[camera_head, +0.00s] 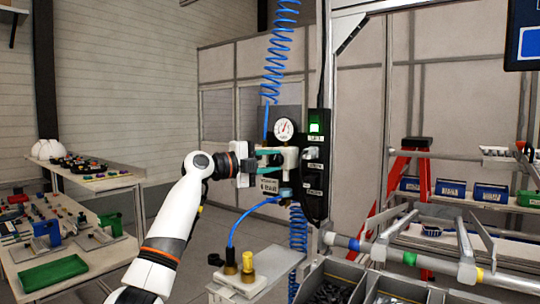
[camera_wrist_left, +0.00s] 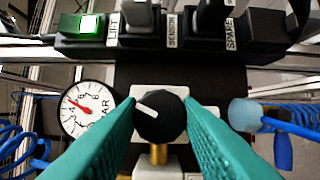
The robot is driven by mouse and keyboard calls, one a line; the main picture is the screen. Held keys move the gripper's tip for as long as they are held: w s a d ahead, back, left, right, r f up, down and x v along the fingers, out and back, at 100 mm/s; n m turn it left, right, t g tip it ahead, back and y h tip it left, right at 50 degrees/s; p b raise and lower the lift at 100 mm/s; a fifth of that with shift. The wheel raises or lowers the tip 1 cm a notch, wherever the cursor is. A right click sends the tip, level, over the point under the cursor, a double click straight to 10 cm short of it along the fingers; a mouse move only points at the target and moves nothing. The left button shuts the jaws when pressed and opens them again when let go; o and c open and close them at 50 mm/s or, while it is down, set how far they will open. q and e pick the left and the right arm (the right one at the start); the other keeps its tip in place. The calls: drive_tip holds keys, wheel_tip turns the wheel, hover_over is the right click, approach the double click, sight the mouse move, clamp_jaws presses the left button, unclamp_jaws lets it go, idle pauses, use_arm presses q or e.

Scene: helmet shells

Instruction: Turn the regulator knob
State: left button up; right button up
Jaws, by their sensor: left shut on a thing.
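The regulator knob (camera_wrist_left: 160,114) is round and black with a white pointer line, which points to the upper left in the left wrist view. My left gripper (camera_wrist_left: 161,118) has its green fingers on either side of the knob and is shut on it. In the head view my left gripper (camera_head: 270,162) reaches the regulator from the left and hides the knob. The pressure gauge (camera_wrist_left: 90,110) sits left of the knob, with a red needle toward its upper left. The gauge (camera_head: 284,129) also shows in the head view, above the gripper. My right gripper is not in view.
A black switch box (camera_head: 315,165) with a lit green switch stands right beside the regulator. Blue coiled hose (camera_head: 279,50) hangs above, and a blue hose (camera_head: 240,222) loops below. A red ladder (camera_head: 405,180) and a bench (camera_head: 85,260) with parts stand farther off.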

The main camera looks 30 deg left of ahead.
use_arm(q)
drive_tip(key=m+g+y+p, duration=0.1)
drive_tip(key=m+p, duration=0.1)
drive_tip(key=m, duration=0.1)
drive_tip(key=shift+r+m+p, duration=0.15)
drive_tip(key=shift+m+p, duration=0.25)
drive_tip(key=shift+d+m+g+y+p, duration=0.1)
drive_tip(key=shift+m+g+y+p, duration=0.4)
drive_tip(key=shift+m+p, duration=0.4)
drive_tip(key=shift+f, duration=0.2)
drive_tip(key=o, duration=1)
drive_tip(key=shift+r, duration=0.1)
drive_tip(key=shift+b+v, duration=2.2)
drive_tip(key=shift+v, duration=3.8)
